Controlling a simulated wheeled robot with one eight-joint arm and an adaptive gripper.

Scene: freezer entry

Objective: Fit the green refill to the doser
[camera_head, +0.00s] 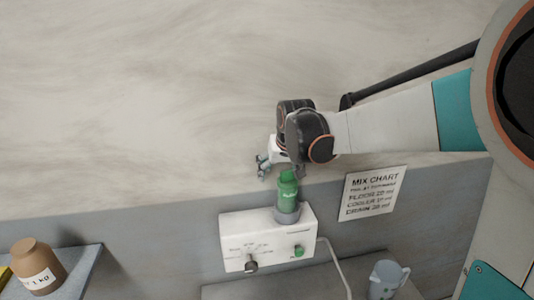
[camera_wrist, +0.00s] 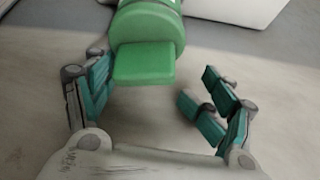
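The green refill (camera_head: 288,188) stands upright at the grey collar (camera_head: 288,214) on top of the white doser (camera_head: 240,233). I cannot tell how deep it sits. In the wrist view the refill's green end (camera_wrist: 146,42) is large at the top, beyond and between the spread fingers. My gripper (camera_head: 280,166) is close behind and above the refill in the head view. In the wrist view my gripper (camera_wrist: 155,88) is open, with a clear gap beside the refill on the right; nothing is gripped. A white corner, likely the doser (camera_wrist: 240,8), shows at top right.
A mix chart (camera_head: 373,193) is on the wall right of the doser. A grey jug (camera_head: 386,278) stands lower right. A brown jar (camera_head: 38,266) sits on a shelf (camera_head: 82,272) at left.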

